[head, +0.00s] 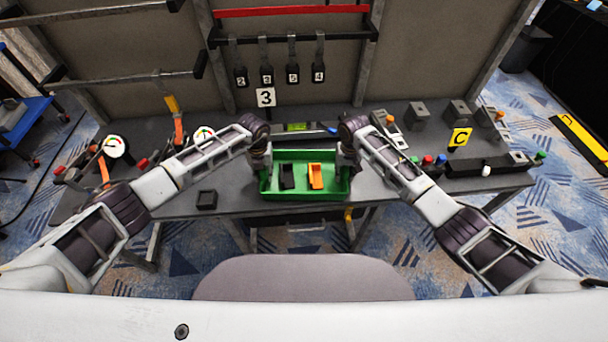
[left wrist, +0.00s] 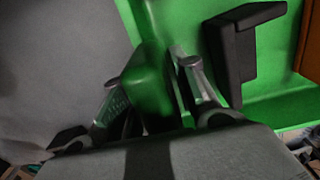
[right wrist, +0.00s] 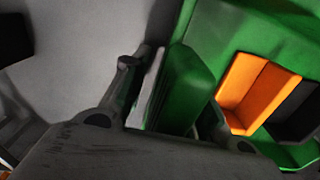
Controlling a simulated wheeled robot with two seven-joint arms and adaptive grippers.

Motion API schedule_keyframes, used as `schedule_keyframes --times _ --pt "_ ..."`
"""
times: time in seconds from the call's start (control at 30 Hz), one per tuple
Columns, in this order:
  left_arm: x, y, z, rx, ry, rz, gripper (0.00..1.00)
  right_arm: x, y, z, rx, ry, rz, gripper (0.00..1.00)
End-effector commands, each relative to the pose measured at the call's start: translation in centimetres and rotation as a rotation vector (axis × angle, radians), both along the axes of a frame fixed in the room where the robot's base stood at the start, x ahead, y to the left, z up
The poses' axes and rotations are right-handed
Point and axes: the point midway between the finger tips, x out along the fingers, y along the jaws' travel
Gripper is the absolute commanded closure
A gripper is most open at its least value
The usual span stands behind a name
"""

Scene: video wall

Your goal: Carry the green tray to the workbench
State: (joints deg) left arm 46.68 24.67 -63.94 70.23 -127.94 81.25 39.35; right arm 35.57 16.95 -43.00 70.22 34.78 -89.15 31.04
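The green tray (head: 305,194) is at the front middle of the grey workbench (head: 228,180), close to its front edge. I cannot tell whether it rests on the top or hangs just above it. It holds a black bin (head: 287,176) and an orange bin (head: 316,176). My left gripper (head: 264,168) is at the tray's left end, its fingers on both sides of a green grip (left wrist: 152,80). My right gripper (head: 347,167) is at the right end, against a green grip (right wrist: 188,88); its far finger is mostly hidden. Both look shut on the tray.
A small black box (head: 207,199) stands left of the tray. Gauges (head: 115,146) are on the bench's left. A yellow C sign (head: 459,138) and grey blocks (head: 417,112) are on the right. A chair back (head: 303,277) is in front of the bench.

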Motion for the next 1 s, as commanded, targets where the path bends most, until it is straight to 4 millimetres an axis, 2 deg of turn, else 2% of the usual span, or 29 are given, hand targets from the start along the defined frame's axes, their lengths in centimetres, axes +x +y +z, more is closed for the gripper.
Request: schedule_keyframes --times 0.07,0.2,0.3,1.0 --pt "0.0 0.01 0.01 0.0 0.0 0.0 0.73 0.0 0.0 0.01 0.0 0.0 0.0 0.73" --pt "0.01 0.03 0.02 0.0 0.0 0.001 0.91 0.0 -0.01 0.02 0.0 0.0 0.0 0.91" --pt "0.03 0.13 0.02 0.002 0.0 0.001 1.0 0.02 -0.11 0.02 -0.002 0.0 -0.001 1.0" --pt "0.13 0.81 0.43 0.013 0.001 0.007 1.0 0.11 -0.75 0.46 -0.012 0.001 -0.006 1.0"
